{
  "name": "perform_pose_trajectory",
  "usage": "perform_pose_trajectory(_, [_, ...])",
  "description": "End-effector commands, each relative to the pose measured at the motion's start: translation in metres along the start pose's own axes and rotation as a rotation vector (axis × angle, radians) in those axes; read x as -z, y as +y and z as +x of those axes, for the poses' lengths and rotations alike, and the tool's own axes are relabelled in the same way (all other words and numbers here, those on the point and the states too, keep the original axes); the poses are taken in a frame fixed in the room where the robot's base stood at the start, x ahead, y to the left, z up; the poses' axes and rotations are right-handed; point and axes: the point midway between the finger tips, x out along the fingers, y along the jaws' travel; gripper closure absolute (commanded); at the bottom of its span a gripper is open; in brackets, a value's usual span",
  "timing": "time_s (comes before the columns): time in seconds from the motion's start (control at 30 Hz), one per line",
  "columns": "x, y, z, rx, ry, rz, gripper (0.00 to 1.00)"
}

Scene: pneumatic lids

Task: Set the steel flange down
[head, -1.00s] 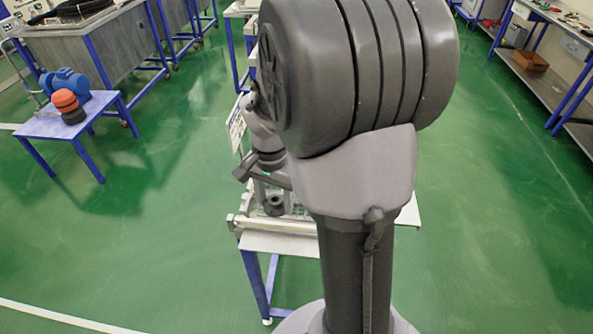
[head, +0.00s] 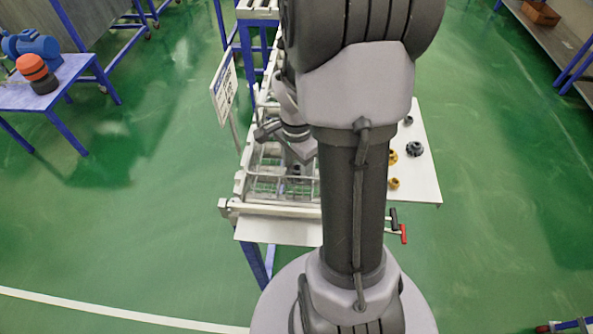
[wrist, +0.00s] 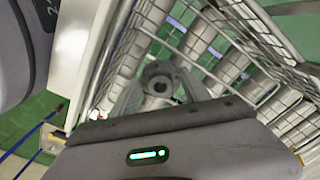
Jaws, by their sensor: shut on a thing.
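The steel flange (wrist: 161,76) is a small grey round part with a dark hole, seen between the fingers in the wrist view. My gripper (wrist: 161,88) is shut on it, one finger on each side. In the head view my gripper (head: 302,154) hangs over the wire basket on the bench; the flange is too small to make out surely there. Wire mesh of the basket (wrist: 215,42) surrounds the flange in the wrist view. I cannot tell whether the flange touches anything below.
A white side board (head: 425,170) at right holds gold parts (head: 394,183) and a dark gear-like part (head: 414,149). A sign (head: 224,88) stands at the left of the bench. Red and black handles (head: 400,228) stick out in front. A blue table (head: 50,92) stands far left.

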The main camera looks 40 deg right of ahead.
Motion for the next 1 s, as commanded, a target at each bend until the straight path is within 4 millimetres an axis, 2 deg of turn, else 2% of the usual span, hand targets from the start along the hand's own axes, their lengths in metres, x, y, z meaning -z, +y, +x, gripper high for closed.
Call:
perform_pose_trajectory(0.03, [-0.001,0.001,0.013,-0.003,-0.002,0.001,1.00])
perform_pose_trajectory(0.1, [0.000,0.000,0.019,-0.001,-0.001,0.000,1.00])
perform_pose_trajectory(0.4, [0.000,0.000,0.021,0.000,0.000,0.000,1.00])
perform_pose_trajectory(0.43, [0.000,0.000,0.020,0.000,-0.001,0.000,0.40])
perform_pose_trajectory(0.5, [0.000,0.000,0.020,0.000,-0.001,-0.001,0.26])
perform_pose_trajectory(0.83, [0.000,0.000,0.017,0.000,-0.001,-0.001,0.24])
perform_pose_trajectory(0.93, [0.000,-0.001,0.001,0.002,0.001,-0.001,0.24])
perform_pose_trajectory(1.0, [0.000,-0.001,-0.020,0.003,0.002,-0.001,0.24])
